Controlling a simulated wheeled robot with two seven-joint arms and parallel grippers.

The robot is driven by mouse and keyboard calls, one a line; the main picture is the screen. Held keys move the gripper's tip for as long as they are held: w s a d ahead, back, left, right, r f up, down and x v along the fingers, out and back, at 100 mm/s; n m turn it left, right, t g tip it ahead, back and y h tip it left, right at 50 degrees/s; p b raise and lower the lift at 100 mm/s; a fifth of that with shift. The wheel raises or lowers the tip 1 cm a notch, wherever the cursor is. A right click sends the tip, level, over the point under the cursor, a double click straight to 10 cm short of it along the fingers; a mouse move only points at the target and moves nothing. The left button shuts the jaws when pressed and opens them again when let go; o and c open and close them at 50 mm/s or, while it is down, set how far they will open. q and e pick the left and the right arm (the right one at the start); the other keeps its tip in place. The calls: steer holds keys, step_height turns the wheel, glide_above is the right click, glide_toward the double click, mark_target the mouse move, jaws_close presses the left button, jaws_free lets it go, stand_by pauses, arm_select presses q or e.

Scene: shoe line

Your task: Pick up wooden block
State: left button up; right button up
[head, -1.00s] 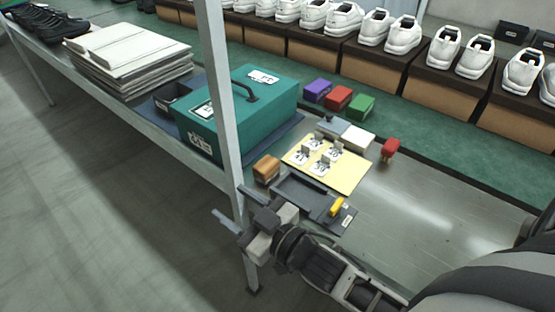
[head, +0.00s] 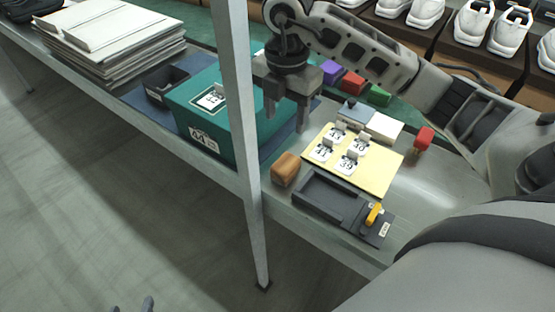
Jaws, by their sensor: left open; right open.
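The wooden block (head: 286,168), orange-brown, sits on the metal table near its front edge, just left of the dark tray. My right gripper (head: 287,112) points down, open and empty, in front of the teal box in the picture. Its fingertips appear above and apart from the block, which shows in full. My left gripper (head: 134,306) shows only its fingertips at the bottom edge, over the floor away from the table. It is open, and the rest of it is out of frame.
A grey post (head: 240,120) rises left of the block. A dark tray (head: 326,196) with a yellow-handled tool (head: 374,214), a yellow card board (head: 377,178) and a red object (head: 424,137) lie to the right. The teal box (head: 196,122) stands behind the post.

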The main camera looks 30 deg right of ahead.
glide_above(286, 163)
step_height(286, 163, down, 8)
steer(key=shift+f, duration=3.05)
steer(key=c, duration=0.8)
